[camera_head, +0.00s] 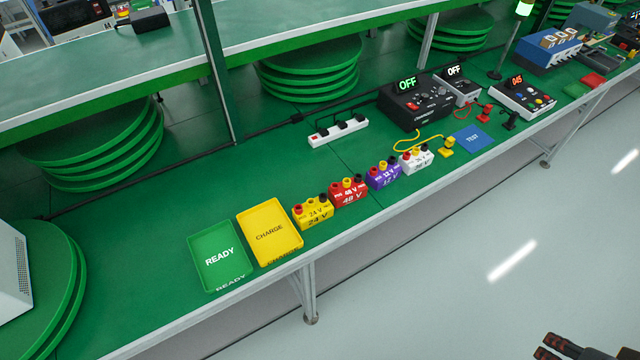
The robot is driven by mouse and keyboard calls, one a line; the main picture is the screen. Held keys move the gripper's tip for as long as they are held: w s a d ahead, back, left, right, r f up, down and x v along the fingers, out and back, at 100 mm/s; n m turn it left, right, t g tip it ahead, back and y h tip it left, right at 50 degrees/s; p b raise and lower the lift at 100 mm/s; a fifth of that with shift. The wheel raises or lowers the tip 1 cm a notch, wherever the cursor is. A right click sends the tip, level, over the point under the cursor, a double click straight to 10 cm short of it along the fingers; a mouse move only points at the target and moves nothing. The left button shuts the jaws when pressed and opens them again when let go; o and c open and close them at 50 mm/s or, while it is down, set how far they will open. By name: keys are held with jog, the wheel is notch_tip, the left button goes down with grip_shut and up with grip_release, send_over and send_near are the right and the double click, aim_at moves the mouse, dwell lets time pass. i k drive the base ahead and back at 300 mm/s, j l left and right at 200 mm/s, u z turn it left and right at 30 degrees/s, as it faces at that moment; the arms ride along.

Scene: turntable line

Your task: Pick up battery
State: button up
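Several batteries stand upright in a row along the front of the green bench. They are a yellow 24 V battery (313,214), a red 48 V battery (349,195), a purple battery (382,178) and a white battery (417,163). Each has coloured terminals on top. My gripper (553,347) shows only in part at the bottom right corner, over the grey floor. It is well apart from the batteries and touches none of them. Most of it is cut off by the frame edge, so its opening is unclear.
A green READY tray (235,280) and a yellow CHARGE tray (284,247) lie left of the batteries. A black charger (411,115) reading OFF, a white power strip (338,134) and a blue TEST mat (473,138) lie behind and right. A post (218,75) rises at the back edge.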

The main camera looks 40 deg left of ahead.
aim_at(411, 162)
jog(key=u, duration=1.4)
